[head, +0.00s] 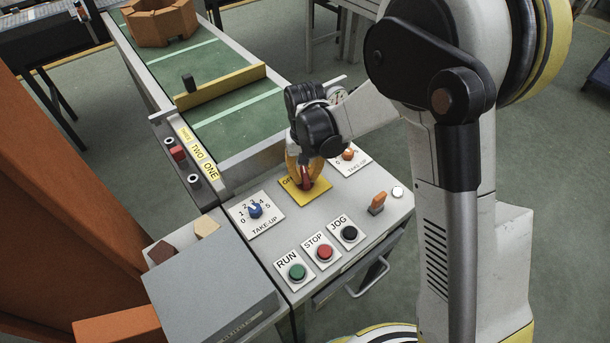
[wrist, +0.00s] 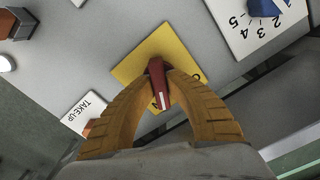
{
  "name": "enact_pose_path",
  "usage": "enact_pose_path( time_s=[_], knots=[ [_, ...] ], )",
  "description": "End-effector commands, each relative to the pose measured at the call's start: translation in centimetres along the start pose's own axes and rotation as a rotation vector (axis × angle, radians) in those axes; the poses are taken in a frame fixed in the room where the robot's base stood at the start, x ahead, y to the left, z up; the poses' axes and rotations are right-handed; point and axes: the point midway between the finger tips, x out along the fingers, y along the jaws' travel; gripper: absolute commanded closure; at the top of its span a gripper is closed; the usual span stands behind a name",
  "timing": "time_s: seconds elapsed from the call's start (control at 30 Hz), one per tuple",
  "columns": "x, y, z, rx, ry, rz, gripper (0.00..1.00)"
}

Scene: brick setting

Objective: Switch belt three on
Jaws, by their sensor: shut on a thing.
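A yellow plate (head: 318,187) with partly hidden lettering lies on the grey console. A red switch handle (head: 306,183) stands on it. My gripper (head: 304,174) has its orange fingers closed around this handle. In the wrist view the red handle (wrist: 158,85) sits between the fingertips of my gripper (wrist: 160,75), over the yellow plate (wrist: 131,68). A white pointer line shows on the handle; its exact setting I cannot tell. A yellow label strip (head: 197,152) reading THREE, TWO, ONE runs beside the belt, next to a red block (head: 178,153) and dark round fittings.
The console has a blue TAKE-UP knob (head: 255,210), an orange TAKE-UP knob (head: 348,154), a green RUN button (head: 297,272), a red STOP button (head: 325,253), a black JOG button (head: 349,233) and an orange lever (head: 377,203). A green belt (head: 225,115) lies behind.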

Motion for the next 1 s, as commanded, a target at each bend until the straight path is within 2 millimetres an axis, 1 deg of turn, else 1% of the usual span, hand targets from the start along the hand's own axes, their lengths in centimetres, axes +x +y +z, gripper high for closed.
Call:
enact_pose_path(
  time_s=[0.2, 0.43, 0.63, 1.0],
  knots=[
    [0.04, 0.00, 0.04, 0.154, -0.001, 0.000, 1.00],
    [0.03, 0.01, 0.04, 0.259, -0.001, 0.000, 1.00],
    [0.03, 0.01, 0.04, 0.300, -0.001, 0.000, 1.00],
    [0.03, 0.01, 0.03, 0.310, -0.001, 0.000, 1.00]
  ],
)
